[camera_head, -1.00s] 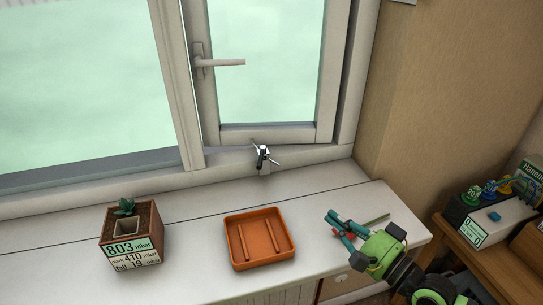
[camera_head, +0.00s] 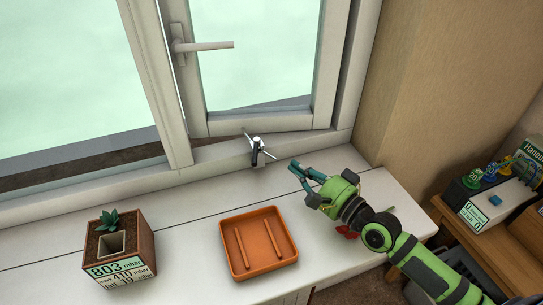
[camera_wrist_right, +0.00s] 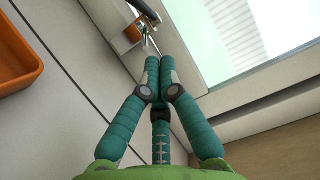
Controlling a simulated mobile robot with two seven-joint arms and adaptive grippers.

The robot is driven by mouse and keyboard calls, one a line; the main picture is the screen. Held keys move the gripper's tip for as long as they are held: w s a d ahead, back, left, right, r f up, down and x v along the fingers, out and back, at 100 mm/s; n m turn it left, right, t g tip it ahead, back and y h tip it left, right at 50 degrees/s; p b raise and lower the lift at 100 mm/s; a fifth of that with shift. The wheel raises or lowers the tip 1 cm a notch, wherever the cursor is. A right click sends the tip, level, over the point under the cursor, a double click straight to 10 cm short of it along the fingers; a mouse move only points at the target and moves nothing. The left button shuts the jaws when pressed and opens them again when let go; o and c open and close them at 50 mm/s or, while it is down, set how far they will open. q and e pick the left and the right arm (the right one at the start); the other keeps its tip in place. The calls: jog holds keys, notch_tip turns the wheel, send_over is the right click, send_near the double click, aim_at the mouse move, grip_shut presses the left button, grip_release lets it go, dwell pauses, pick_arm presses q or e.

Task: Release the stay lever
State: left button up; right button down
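The stay lever (camera_head: 257,147), a silver fitting with a dark handle, is mounted on the sill edge below the window sash (camera_head: 262,120). Part of the lever fitting (camera_wrist_right: 146,24) shows at the top of the right wrist view, beyond the fingertips. My right gripper (camera_head: 293,168) is over the sill, right of the lever and apart from it. In the right wrist view its teal fingers (camera_wrist_right: 160,65) are together at the tips with nothing visible between them. My left gripper is out of view.
An orange tray (camera_head: 225,254) lies on the white sill in front of the lever. A potted plant (camera_head: 145,245) with number labels stands at the left. The window handle (camera_head: 210,46) is above. A wooden side table with small items (camera_head: 490,200) stands at the right.

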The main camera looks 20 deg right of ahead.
aim_at(257, 148)
jog(key=w+a, duration=0.1)
jog(key=w+a+p, duration=0.1)
jog(key=w+a, duration=0.1)
jog(key=w+a+p, duration=0.1)
jog(key=a, duration=0.1)
jog(key=shift+w+r, duration=0.15)
jog(key=shift+r, duration=0.15)
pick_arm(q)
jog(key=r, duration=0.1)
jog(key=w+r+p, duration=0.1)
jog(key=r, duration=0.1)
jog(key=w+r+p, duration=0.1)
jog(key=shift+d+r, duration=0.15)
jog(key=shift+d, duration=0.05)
pick_arm(e)
jog(key=shift+w+a, duration=0.1)
jog(key=shift+a, duration=0.95)
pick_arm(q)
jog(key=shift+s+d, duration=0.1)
